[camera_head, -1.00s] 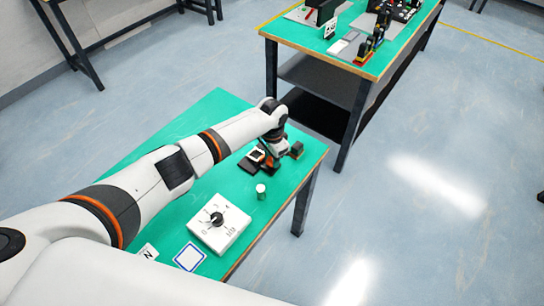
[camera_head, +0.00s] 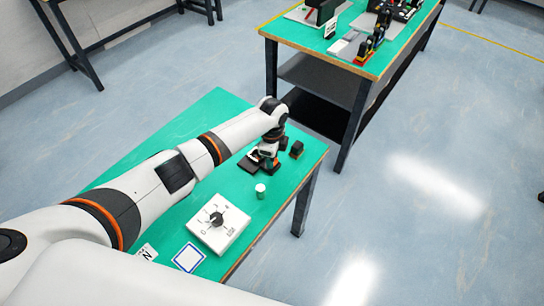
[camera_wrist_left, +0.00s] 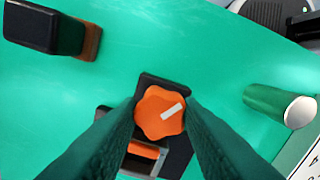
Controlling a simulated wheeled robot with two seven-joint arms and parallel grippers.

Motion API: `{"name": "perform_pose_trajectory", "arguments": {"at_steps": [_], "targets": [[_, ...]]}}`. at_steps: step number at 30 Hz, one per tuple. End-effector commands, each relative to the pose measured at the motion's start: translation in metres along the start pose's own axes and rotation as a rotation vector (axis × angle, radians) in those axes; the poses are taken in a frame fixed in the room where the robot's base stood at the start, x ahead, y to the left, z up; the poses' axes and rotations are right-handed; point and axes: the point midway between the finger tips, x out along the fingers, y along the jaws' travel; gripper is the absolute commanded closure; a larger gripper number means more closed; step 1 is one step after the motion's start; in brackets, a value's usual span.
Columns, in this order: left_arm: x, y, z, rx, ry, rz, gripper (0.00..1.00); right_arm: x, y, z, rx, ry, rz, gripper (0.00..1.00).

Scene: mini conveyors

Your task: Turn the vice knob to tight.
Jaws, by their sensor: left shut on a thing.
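The orange lobed vice knob (camera_wrist_left: 160,112) with a white mark is in the left wrist view; the mark slants toward the upper right. It sits on the dark vice (camera_wrist_left: 182,150), whose orange part shows below. My left gripper (camera_wrist_left: 163,110) has its two fingers on either side of the knob and is shut on it. In the head view my left gripper (camera_head: 268,157) points down at the vice, largely hiding the knob. My right gripper is not in view.
A green cylinder with a white top (camera_head: 260,190) and a white dial box (camera_head: 218,224) stand nearer on the green table (camera_head: 135,145). A black block (camera_head: 297,149) is just right of the vice. A blue-framed square (camera_head: 188,257) lies near the front. Another table stands behind.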

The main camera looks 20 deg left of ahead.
Motion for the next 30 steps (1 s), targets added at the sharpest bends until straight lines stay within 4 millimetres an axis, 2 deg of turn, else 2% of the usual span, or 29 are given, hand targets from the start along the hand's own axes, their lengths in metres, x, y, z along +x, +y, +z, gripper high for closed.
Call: {"name": "perform_pose_trajectory", "arguments": {"at_steps": [10,28,29,30], "targets": [[-0.0015,0.001,0.0012,0.157,-0.004,0.004,0.9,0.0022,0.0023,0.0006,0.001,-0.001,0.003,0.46],[-0.0017,0.0011,0.0012,0.192,-0.002,0.004,0.9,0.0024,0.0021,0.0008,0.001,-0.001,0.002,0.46],[-0.0017,0.0011,0.0011,0.192,-0.002,0.004,0.63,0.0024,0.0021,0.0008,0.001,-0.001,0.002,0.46],[-0.0016,0.001,0.0011,0.192,-0.002,0.004,0.56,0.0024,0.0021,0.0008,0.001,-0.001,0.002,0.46]]}}
